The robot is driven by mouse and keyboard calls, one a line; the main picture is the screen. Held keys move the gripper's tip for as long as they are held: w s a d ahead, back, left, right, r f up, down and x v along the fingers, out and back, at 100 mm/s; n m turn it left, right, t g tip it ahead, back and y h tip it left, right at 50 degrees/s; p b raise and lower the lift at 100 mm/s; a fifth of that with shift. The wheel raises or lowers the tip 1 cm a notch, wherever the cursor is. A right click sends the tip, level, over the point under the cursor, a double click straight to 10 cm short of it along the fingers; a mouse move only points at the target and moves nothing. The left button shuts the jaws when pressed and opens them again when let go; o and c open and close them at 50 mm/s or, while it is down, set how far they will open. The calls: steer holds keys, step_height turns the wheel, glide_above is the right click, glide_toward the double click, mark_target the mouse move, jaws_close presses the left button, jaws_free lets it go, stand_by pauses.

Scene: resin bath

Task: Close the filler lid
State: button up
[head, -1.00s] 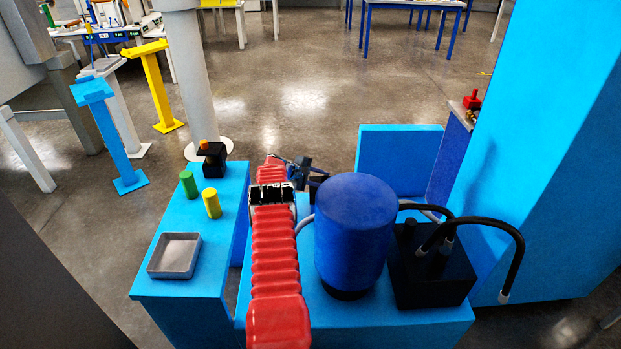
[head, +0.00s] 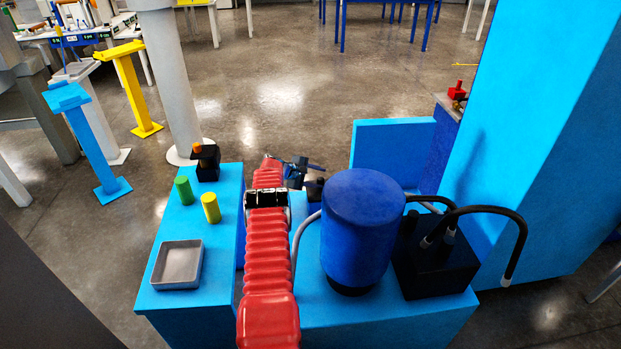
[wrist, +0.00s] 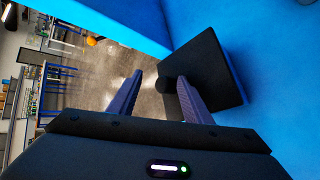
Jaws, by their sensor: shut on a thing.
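In the wrist view, a flat dark plate, which looks like the filler lid (wrist: 218,68), stands steeply tilted beside blue surfaces. A short round dark knob sticks out from it between my gripper's fingers (wrist: 158,92). My gripper is shut on this knob; the right finger overlaps it, and the left finger's contact is not clear. In the head view my gripper (head: 296,172) is small, beyond my red arm and left of the blue drum (head: 360,230). A small dark piece (head: 316,188) shows beside it. The filler opening cannot be made out.
A black box (head: 435,262) with black hoses stands right of the drum. On the left blue bench (head: 165,300) are a grey tray (head: 178,264), green (head: 184,190) and yellow (head: 211,207) cylinders and a black block (head: 206,165). A tall blue wall (head: 550,150) bounds the right.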

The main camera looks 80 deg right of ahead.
steer(key=shift+w+d+r+h, duration=0.35)
steer(key=shift+d+r, duration=0.2)
steer(key=shift+d, duration=0.25)
steer(key=shift+c, duration=0.2)
steer(key=o, duration=1.2)
steer(key=shift+s+t, duration=0.15)
steer(key=shift+t, duration=0.15)
steer(key=shift+o, duration=0.5)
steer(key=shift+s+f, duration=0.15)
steer(key=shift+s+a+f, duration=0.1)
steer(key=shift+s+f, duration=0.05)
steer(key=shift+s, duration=0.05)
steer(key=shift+c, duration=0.5)
steer(key=shift+w+a, duration=0.1)
steer(key=shift+w, duration=0.05)
steer(key=shift+c, duration=0.6)
steer(key=shift+w+a, duration=0.1)
steer(key=shift+c, duration=0.3)
steer(key=shift+w+a+r, duration=0.35)
steer(key=shift+w+r, duration=0.2)
steer(key=shift+w, duration=0.15)
steer(key=v, duration=1.2)
steer(key=shift+r, duration=0.2)
